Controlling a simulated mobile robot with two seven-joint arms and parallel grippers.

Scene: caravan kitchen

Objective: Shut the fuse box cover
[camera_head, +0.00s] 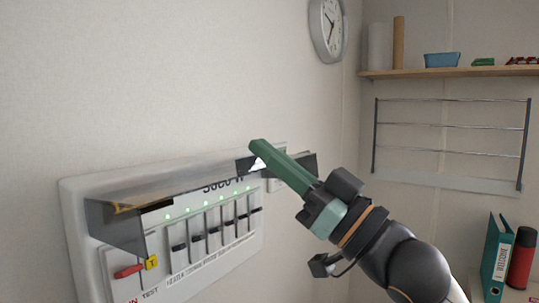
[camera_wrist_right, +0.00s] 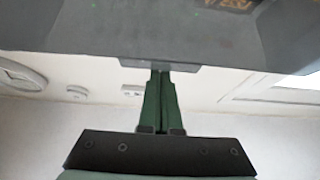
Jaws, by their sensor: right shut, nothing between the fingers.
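The fuse box (camera_head: 75,194) is mounted on the wall at the lower left, with a row of switches and green lights showing. Its smoky see-through cover (camera_head: 117,225) is raised and juts out from the top, leaving the switches uncovered. My right gripper (camera_head: 257,147) is shut and empty, its green fingertips by the right part of the cover. In the right wrist view the cover (camera_wrist_right: 130,38) fills the top, and the fingertips (camera_wrist_right: 161,75) meet or overlap the tab on its edge; contact cannot be told. My left gripper is not in view.
A red-handled switch (camera_head: 130,270) with a yellow tag sits at the box's lower left. A wall clock (camera_head: 328,28), a shelf (camera_head: 450,72) and a wire rack (camera_head: 450,125) are on the walls. A green binder (camera_head: 497,255) and a red bottle (camera_head: 521,255) stand lower right.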

